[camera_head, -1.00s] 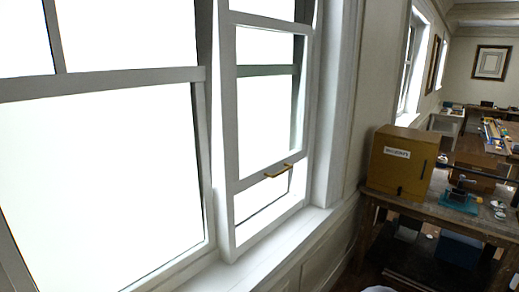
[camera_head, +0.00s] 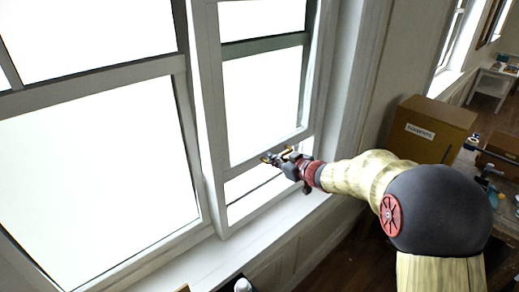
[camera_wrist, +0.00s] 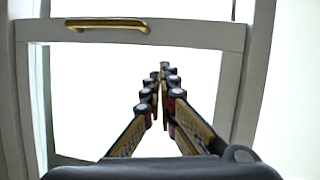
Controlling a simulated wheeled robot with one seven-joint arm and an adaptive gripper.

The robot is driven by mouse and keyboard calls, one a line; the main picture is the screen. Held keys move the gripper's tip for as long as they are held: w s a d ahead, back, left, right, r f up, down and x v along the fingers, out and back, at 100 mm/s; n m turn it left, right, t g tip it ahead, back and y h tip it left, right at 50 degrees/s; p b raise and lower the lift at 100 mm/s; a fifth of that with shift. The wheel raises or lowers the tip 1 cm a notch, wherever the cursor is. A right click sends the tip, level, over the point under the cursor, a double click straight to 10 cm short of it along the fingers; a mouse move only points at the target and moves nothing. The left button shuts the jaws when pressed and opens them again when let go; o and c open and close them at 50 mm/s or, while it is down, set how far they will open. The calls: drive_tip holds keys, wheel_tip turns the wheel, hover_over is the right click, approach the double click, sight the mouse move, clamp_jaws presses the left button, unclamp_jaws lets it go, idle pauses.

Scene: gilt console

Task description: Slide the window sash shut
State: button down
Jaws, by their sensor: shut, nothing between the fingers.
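The window sash (camera_head: 243,170) is a pale framed pane in the right-hand window, raised with a bright gap between its bottom rail and the sill (camera_head: 222,250). In the wrist view the bottom rail (camera_wrist: 195,35) crosses the top of the picture, with a brass handle (camera_wrist: 107,24) on its left part. My gripper (camera_head: 268,158) is at the rail near the handle in the head view, and partly hides that area. In the wrist view my gripper (camera_wrist: 164,70) is shut and empty, its fingertips just below the rail in the picture and right of the handle. Contact cannot be told.
A large fixed-looking window (camera_head: 95,170) is on the left. Small dark and white items (camera_head: 240,284) show at the bottom edge.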

drive_tip(key=s+a+r+y, duration=0.2)
drive_tip(key=a+r+y, duration=0.1)
drive_tip(key=a, duration=0.1)
drive_tip(key=p, duration=0.2)
hover_over(242, 155)
drive_tip(key=f+v, duration=0.1)
drive_tip(key=v, duration=0.3)
drive_tip(key=shift+s+d+f+h, duration=0.15)
drive_tip(key=shift+f+h, duration=0.15)
drive_tip(key=shift+f, duration=0.6)
drive_tip(key=shift+w+a+f, duration=0.15)
drive_tip(key=shift+f, duration=0.45)
drive_tip(key=shift+w+a+f, duration=0.1)
drive_tip(key=shift+w+f, duration=0.05)
drive_tip(key=shift+f, duration=0.4)
drive_tip(key=shift+f+p, duration=0.35)
drive_tip(key=shift+f, duration=0.6)
wheel_tip(242, 155, down, 26)
drive_tip(key=b, duration=1.5)
drive_tip(key=shift+s, duration=0.15)
drive_tip(key=shift+d+f, duration=0.1)
drive_tip(key=shift+f, duration=0.05)
